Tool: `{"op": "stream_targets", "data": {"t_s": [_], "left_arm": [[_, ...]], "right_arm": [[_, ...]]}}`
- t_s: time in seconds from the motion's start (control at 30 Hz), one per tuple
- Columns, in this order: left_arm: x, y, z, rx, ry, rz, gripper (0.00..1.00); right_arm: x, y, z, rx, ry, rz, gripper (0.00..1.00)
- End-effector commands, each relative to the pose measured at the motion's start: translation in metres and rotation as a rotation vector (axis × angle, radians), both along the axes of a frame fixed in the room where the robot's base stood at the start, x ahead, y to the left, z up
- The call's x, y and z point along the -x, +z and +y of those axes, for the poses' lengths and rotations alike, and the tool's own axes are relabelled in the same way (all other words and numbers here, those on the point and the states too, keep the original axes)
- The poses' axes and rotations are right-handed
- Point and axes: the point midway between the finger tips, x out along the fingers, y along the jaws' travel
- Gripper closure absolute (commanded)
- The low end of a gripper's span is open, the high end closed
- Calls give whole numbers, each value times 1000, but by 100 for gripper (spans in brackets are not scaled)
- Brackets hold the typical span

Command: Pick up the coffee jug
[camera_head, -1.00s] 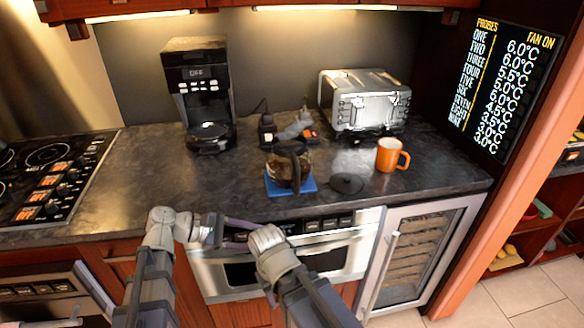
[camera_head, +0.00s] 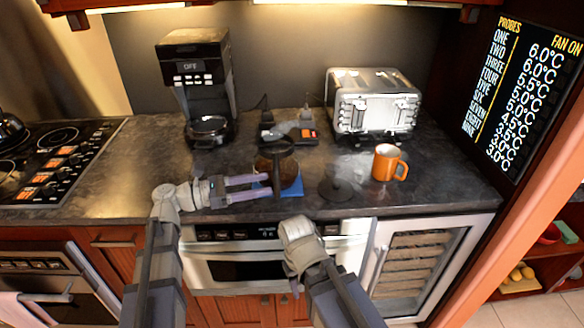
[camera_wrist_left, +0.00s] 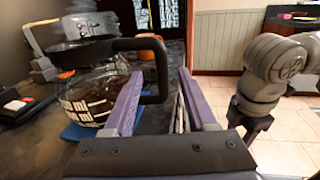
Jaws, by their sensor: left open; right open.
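The coffee jug (camera_head: 289,172) is a round glass pot with a black top and dark contents. It stands upright on a blue pad (camera_head: 292,192) near the counter's front edge. In the left wrist view, the jug (camera_wrist_left: 92,92) is on the left and its black loop handle (camera_wrist_left: 158,62) reaches between my fingers. My left gripper (camera_head: 270,185) is open and level, pointing right at the jug's front. In its wrist view, the fingers (camera_wrist_left: 160,75) are on either side of the handle, without closing on it.
A black coffee maker (camera_head: 197,85) stands behind left, and a silver toaster (camera_head: 373,100) behind right. An orange mug (camera_head: 387,163) and a flat black disc (camera_head: 335,187) lie right of the jug. A small dark item (camera_head: 290,133) is behind it.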

Motion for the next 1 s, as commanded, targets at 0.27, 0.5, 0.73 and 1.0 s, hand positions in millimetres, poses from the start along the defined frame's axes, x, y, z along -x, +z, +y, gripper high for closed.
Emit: {"op": "stream_targets", "data": {"t_s": [0.27,0.5,0.73,1.0], "left_arm": [[-1,0,-5,2,0,2,43],[-5,0,-26,1,-1,1,43],[-6,1,-45,1,-3,1,43],[-12,1,-75,1,-1,1,43]], "right_arm": [[0,0,0,0,0,0,50],[0,0,0,0,0,0,50],[0,1,0,0,0,0,50],[0,1,0,0,0,0,50]]}}
